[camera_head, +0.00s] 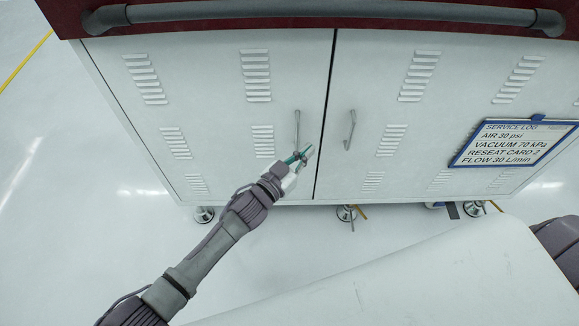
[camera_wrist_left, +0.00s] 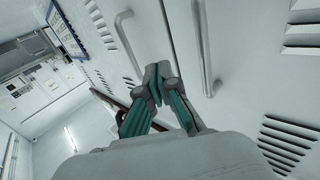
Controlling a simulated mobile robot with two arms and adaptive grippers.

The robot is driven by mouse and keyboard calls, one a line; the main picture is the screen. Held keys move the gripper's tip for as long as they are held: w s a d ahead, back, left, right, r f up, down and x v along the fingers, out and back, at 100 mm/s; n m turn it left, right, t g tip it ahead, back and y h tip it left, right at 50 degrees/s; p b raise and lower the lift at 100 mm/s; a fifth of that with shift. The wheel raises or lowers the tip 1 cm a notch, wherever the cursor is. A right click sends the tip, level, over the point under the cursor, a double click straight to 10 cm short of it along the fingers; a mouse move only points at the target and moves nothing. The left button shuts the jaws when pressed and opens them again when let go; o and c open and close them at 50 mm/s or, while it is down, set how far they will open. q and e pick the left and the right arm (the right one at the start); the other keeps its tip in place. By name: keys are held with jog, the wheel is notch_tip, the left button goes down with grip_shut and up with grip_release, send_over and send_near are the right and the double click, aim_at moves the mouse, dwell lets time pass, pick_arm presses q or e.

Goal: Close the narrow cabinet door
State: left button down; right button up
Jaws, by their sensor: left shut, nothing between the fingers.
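The pale cabinet has a left door (camera_head: 215,85) and a right door (camera_head: 430,105), split by a dark vertical seam (camera_head: 326,110). Both doors look shut or nearly so; I cannot tell whether either stands slightly ajar. The left door has a bar handle (camera_head: 297,130), which also shows in the left wrist view (camera_wrist_left: 207,50). The right door has a matching handle (camera_head: 350,130), also in the left wrist view (camera_wrist_left: 125,35). My left gripper (camera_head: 303,156) is shut and empty, in front of the doors near the seam, just below the left handle. Its fingertips show in the left wrist view (camera_wrist_left: 157,82). Contact is unclear.
A dark rail (camera_head: 330,11) runs along the cabinet's red top edge. A blue-framed service log (camera_head: 515,143) hangs on the right door. The cabinet stands on round feet (camera_head: 346,213). The pale floor (camera_head: 60,200) at the left is clear, with a yellow line at the far left.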

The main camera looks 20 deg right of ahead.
pick_arm(q)
jog(key=v, duration=0.8)
jog(key=shift+s+a, duration=0.25)
